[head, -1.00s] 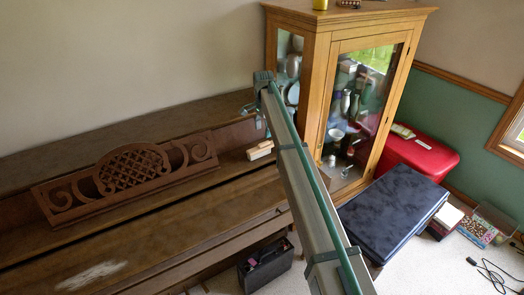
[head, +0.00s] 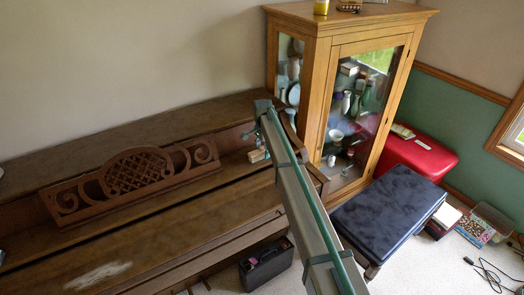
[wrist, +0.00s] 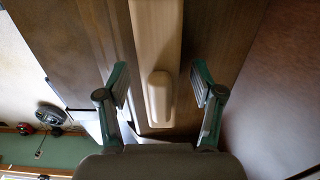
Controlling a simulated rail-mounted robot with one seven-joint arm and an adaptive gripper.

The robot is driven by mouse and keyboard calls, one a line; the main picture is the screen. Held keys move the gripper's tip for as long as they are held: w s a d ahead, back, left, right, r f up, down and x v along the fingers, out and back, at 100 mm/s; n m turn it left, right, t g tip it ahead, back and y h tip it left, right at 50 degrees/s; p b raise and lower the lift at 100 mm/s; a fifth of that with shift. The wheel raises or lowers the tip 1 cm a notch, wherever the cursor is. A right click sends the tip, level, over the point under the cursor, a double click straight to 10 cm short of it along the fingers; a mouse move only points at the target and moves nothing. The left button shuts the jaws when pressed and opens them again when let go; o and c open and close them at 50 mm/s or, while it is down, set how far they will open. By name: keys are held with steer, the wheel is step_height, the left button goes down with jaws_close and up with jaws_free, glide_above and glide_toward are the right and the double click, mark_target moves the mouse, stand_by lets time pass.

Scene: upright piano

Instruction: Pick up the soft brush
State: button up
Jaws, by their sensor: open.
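The soft brush is a pale, wooden-looking bar with a raised rounded grip. It lies on the piano (head: 170,235) ledge, right of the carved music stand. In the head view the brush (head: 257,156) is partly hidden by my gripper (head: 259,138), which is just above it. In the wrist view the brush (wrist: 156,35) runs down from the top edge, its rounded grip between the fingers. My gripper (wrist: 160,80) is open, one finger on each side with gaps to the brush. I cannot tell the exact height above it.
The carved music stand (head: 130,177) rises left of the brush. A glass-fronted cabinet (head: 322,75) stands close on the right. A dark cushioned bench (head: 388,212) and a red case (head: 420,157) are further right. A pale patch (head: 98,275) marks the piano top.

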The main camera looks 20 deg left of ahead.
steer(key=shift+f, duration=0.3)
jaws_close()
steer(key=shift+r, duration=0.1)
steer(key=shift+r+b, duration=0.4)
steer(key=shift+b, duration=0.1)
steer(key=s+r+b, duration=0.6)
steer(key=s+r, duration=0.6)
steer(key=s, duration=0.2)
steer(key=shift+a, duration=0.2)
